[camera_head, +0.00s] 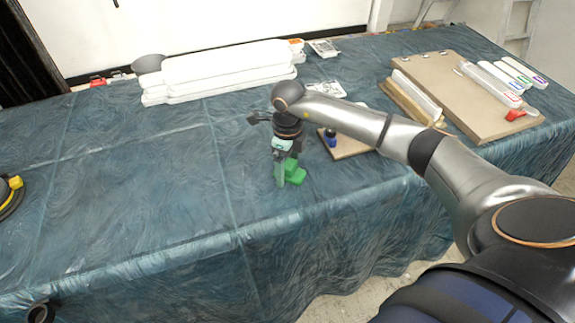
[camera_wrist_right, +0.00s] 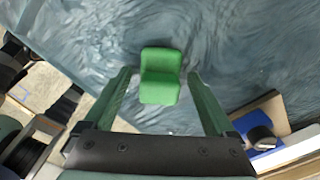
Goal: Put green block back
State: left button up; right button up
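The green block (camera_head: 296,172) lies on the blue-green cloth of the table, near the front edge. It has a stepped shape. In the right wrist view the green block (camera_wrist_right: 160,76) shows ahead of and between the two fingers, with cloth visible on both sides. My right gripper (camera_head: 284,172) points down at the block from above and is open; its fingers (camera_wrist_right: 163,92) stand apart and do not touch the block in the wrist view. A small wooden board (camera_head: 352,150) with a blue block (camera_head: 330,139) lies just right of the gripper. My left gripper is not in view.
White stacked bars (camera_head: 220,68) lie at the back. A large wooden board (camera_head: 470,100) with markers (camera_head: 522,72) and a red item (camera_head: 515,115) is at the right. A black and yellow object (camera_head: 12,192) sits at the left edge. The left of the table (camera_head: 120,170) is clear.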

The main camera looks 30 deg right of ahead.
aim_at(288, 163)
jog(key=shift+r, duration=0.1)
notch_tip(288, 163, up, 12)
dwell(0.6)
